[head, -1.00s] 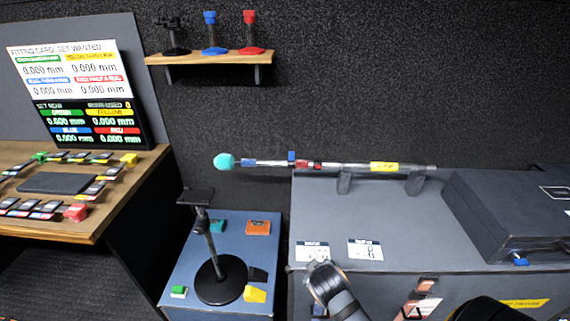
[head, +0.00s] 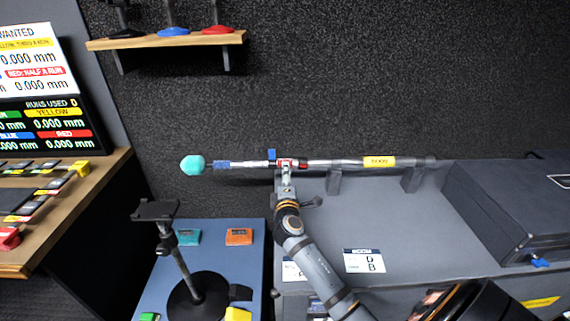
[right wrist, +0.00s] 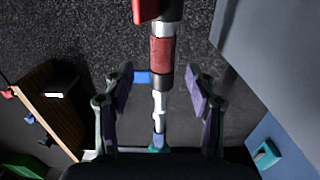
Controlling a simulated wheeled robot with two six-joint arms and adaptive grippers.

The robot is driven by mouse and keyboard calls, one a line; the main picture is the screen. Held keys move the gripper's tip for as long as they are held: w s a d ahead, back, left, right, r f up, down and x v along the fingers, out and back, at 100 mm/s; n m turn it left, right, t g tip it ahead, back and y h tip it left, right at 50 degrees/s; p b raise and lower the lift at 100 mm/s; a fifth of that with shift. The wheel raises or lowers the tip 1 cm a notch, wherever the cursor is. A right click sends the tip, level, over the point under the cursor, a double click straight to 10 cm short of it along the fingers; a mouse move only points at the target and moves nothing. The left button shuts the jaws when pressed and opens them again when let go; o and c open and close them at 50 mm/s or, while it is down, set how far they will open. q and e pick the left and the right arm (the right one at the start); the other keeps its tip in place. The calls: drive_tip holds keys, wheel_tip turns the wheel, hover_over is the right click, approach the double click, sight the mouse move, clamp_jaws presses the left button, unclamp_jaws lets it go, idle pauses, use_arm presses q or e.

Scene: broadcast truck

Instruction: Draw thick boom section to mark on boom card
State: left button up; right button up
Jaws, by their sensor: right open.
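The boom (head: 335,163) lies level across two dark cradles (head: 334,180) on the grey cabinet top. It has a teal tip (head: 193,165) at its left end, a blue collar, a red collar and a yellow label (head: 380,162). My right gripper (head: 287,165) is at the boom by the red collar. In the right wrist view its two fingers (right wrist: 160,88) are apart, with the boom between them near the red band (right wrist: 162,52); no clear contact shows. The boom card (head: 365,260) lies on the cabinet, its small print unreadable. My left gripper is not in view.
A black case (head: 520,210) stands right on the cabinet. A phone-like stand (head: 183,270) rises from the blue box at lower left, near the boom's tip. A wooden shelf (head: 165,40) is on the wall above. The fitting screen (head: 40,75) is at left.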

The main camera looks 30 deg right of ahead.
drive_tip(key=x, duration=0.7)
drive_tip(key=shift+f, duration=0.2)
drive_tip(key=shift+w+d, duration=0.3)
drive_tip(key=shift+w, duration=0.2)
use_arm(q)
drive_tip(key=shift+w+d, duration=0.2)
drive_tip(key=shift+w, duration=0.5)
use_arm(e)
drive_tip(key=shift+c, duration=0.4)
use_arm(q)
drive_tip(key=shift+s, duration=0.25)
use_arm(e)
clamp_jaws()
